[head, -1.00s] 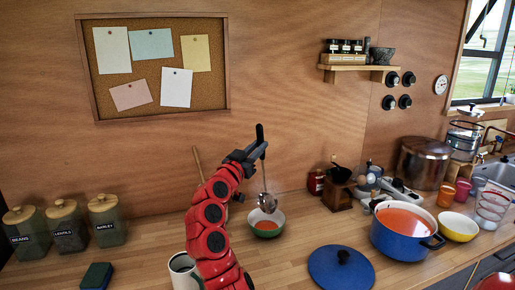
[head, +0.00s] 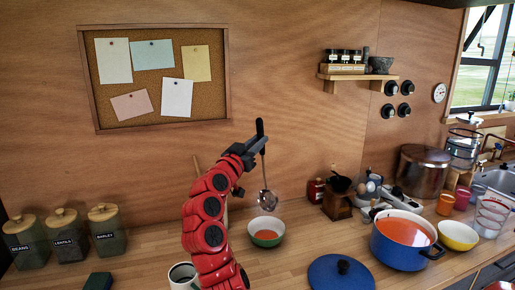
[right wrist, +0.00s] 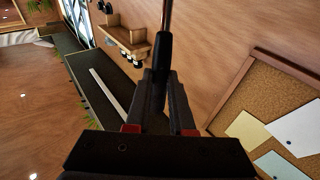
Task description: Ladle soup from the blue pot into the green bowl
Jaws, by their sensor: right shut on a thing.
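My right gripper (head: 246,156) is shut on the black handle of the ladle (head: 267,199), whose metal cup hangs just above the green bowl (head: 278,239). The right wrist view shows the fingers (right wrist: 160,85) closed around the ladle's dark handle (right wrist: 162,55). The green bowl stands on the counter with orange soup in it. The blue pot (head: 400,254) stands to the right, uncovered, with orange soup inside. Whether the ladle's cup holds soup is unclear. My left gripper is not in view.
A blue lid (head: 340,275) lies on the counter between bowl and pot. A coffee grinder (head: 337,205) stands behind. A white mug (head: 182,276) is beside my right arm. A yellow bowl (head: 458,236) is right of the pot. Canisters (head: 65,240) stand at left.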

